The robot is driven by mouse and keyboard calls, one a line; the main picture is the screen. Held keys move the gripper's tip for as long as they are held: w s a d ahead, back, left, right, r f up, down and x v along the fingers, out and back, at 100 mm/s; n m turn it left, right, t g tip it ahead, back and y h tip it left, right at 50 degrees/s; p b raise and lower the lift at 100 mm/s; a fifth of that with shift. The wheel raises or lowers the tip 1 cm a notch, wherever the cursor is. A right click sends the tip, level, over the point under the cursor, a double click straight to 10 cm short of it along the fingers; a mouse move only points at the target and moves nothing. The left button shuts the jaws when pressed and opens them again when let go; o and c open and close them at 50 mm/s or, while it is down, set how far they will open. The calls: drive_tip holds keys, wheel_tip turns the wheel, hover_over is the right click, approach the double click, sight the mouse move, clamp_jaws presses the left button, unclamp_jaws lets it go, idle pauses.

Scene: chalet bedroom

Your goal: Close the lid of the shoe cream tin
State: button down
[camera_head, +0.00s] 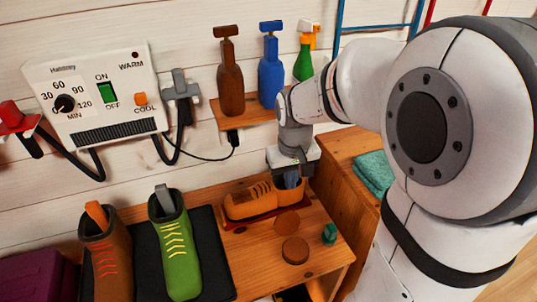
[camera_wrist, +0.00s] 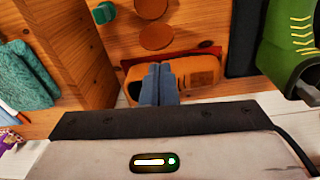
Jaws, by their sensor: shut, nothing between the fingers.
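The shoe cream tin (camera_head: 295,251) is a low round brown tin on the wooden bench top. A thinner flat brown disc, seemingly its lid (camera_head: 286,223), lies just behind it; I cannot tell whether they are joined. In the wrist view the lid (camera_wrist: 155,37) is the disc nearer my fingers, and the tin (camera_wrist: 151,8) is at the top edge.
A small teal object (camera_head: 329,234) stands right of the tin. Brown and green boots (camera_head: 176,250) stand on a black mat (camera_head: 212,262) at left. A shelf with spray bottles (camera_head: 270,80) is behind.

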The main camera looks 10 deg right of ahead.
drive_tip(key=n+g+b, duration=0.1)
drive_tip(key=g+b, duration=0.1)
approach(285, 221)
drive_tip(key=w, duration=0.5)
drive_tip(key=f, duration=1)
drive_tip(key=shift+s+f, duration=0.1)
drive_tip(key=shift+s, duration=0.15)
drive_tip(key=shift+d, duration=0.4)
drive_tip(key=shift+a, duration=0.25)
drive_tip(key=shift+s+t+b, duration=0.15)
drive_tip(key=shift+t+b, duration=0.35)
drive_tip(key=shift+b, duration=0.1)
drive_tip(key=shift+a+r, duration=0.1)
drive_tip(key=shift+r, duration=0.15)
